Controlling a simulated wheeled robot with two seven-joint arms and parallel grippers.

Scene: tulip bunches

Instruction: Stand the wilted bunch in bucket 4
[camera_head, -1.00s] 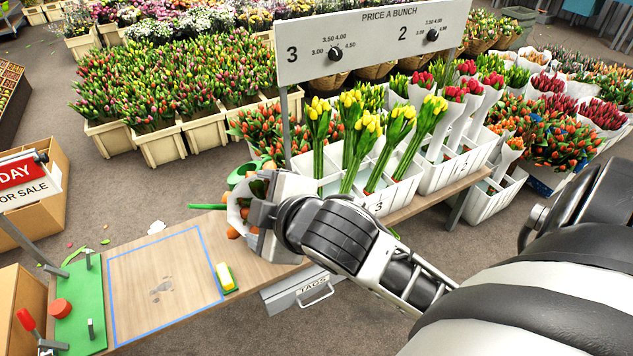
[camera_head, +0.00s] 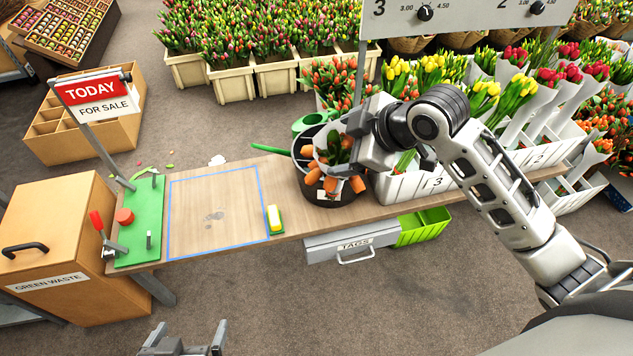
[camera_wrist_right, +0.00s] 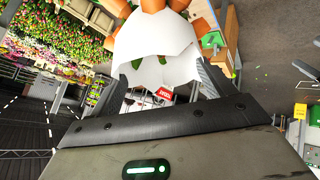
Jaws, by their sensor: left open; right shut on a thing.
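The wilted bunch (camera_head: 330,160) has drooping orange tulip heads around a white paper sleeve. In the right wrist view the white sleeve (camera_wrist_right: 158,62) stands between the fingers of the right gripper (camera_wrist_right: 168,90), with orange heads at the top edge. A black bucket (camera_head: 303,183) shows behind and around the bunch; I cannot tell whether the bunch is inside or in front of it. No number 4 is readable. My left gripper (camera_head: 185,343) is open and empty at the bottom edge, away from the bench.
White bucket 3 (camera_head: 415,187) stands just right of the bunch, with yellow tulips. A green watering can (camera_head: 312,122) is behind it.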

